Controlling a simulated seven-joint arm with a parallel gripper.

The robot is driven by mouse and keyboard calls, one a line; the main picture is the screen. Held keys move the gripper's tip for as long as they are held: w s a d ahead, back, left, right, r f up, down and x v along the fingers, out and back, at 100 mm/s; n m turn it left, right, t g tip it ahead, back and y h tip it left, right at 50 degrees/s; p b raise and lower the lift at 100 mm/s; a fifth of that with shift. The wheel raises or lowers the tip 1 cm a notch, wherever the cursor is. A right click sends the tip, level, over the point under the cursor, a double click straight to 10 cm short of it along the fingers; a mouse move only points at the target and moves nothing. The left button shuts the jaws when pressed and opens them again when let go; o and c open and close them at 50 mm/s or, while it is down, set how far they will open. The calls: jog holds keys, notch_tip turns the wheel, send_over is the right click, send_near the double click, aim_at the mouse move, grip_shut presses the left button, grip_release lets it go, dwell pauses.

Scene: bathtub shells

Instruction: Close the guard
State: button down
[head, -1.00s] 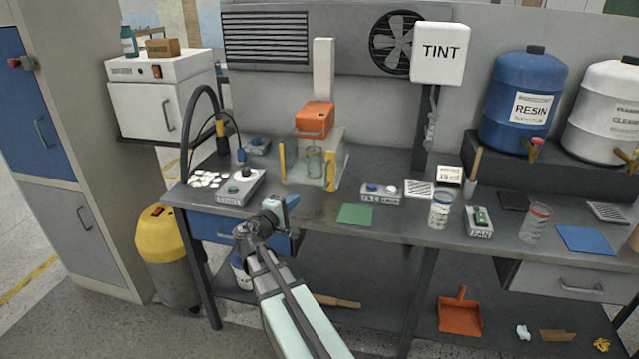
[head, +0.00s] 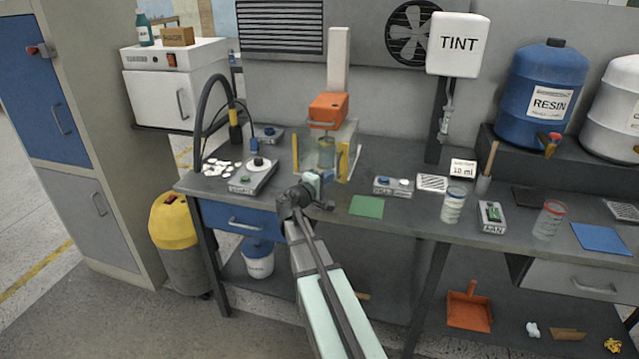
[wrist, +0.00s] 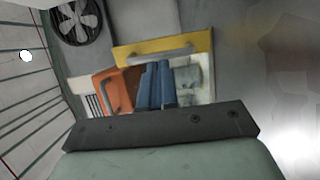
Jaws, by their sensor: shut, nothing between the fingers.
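The guard (head: 344,168) is a clear panel with yellow edging on the right side of the press with the orange head (head: 327,110). It appears to stand angled out towards the front, and a clear cup (head: 326,152) shows inside the press. In the wrist view the guard's yellow edge (wrist: 195,43) carries a grey bar handle. My gripper (head: 327,177) is in front of the press, near the guard's lower front. Its blue fingers (wrist: 158,82) are shut and empty, pointing towards the guard. Whether they touch it I cannot tell.
A grey control box (head: 254,176) with a hose stand is left of the press. A green mat (head: 367,206) and a small button box (head: 393,186) lie to the right. A labelled jar (head: 453,205) stands further right.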

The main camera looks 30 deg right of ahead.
aim_at(338, 169)
jog(key=shift+x, duration=1.3)
jog(key=shift+x, duration=1.7)
jog(key=shift+s+d+r, duration=0.1)
jog(key=shift+s+d, duration=0.05)
jog(key=s+d+v, duration=0.1)
jog(key=s+v, duration=0.1)
jog(key=v, duration=1.2)
jog(key=shift+a, duration=0.25)
